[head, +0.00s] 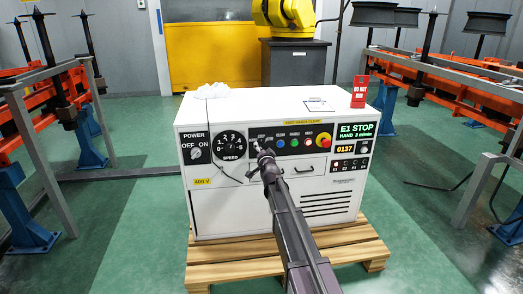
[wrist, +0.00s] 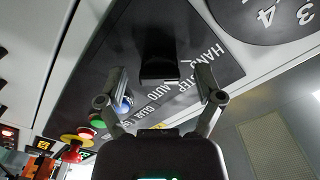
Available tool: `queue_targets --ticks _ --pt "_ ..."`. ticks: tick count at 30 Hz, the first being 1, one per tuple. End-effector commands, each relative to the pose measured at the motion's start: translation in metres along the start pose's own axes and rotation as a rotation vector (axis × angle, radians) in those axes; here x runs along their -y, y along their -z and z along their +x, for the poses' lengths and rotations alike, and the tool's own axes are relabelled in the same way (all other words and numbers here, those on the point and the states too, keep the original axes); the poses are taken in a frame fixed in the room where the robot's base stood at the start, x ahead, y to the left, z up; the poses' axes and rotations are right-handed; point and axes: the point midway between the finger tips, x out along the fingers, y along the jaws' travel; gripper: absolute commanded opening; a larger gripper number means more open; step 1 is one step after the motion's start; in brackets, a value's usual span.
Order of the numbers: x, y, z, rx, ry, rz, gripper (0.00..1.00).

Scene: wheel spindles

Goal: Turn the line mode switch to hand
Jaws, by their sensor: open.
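The line mode switch (wrist: 160,52) is a dark knob on a black panel in the wrist view, with white lettering including HAND and AUTO beside it. A pale mark shows at the knob's end nearest the AUTO lettering; its exact setting is hard to tell. My gripper (wrist: 163,82) is open, with one finger on each side of the knob; I cannot tell whether either touches it. In the head view my gripper (head: 262,152) is at the front panel, right of the speed dial, and hides most of the switch.
The white control cabinet (head: 230,213) stands on a wooden pallet (head: 225,268). Its panel carries a speed dial (head: 231,146), a power switch (head: 196,153), coloured buttons and a red emergency stop (head: 323,141). A drawer handle (head: 304,170) is below. Orange racks flank the cabinet, with green floor between.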

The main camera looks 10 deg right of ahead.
Motion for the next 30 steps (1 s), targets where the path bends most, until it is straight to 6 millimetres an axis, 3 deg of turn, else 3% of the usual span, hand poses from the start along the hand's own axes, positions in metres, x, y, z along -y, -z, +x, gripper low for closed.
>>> queue_targets --ticks 21,30 --pt "0.001 -0.001 -0.1 0.001 0.001 -0.001 0.85" --pt "0.001 -0.001 -0.115 0.001 0.001 -0.001 0.85"
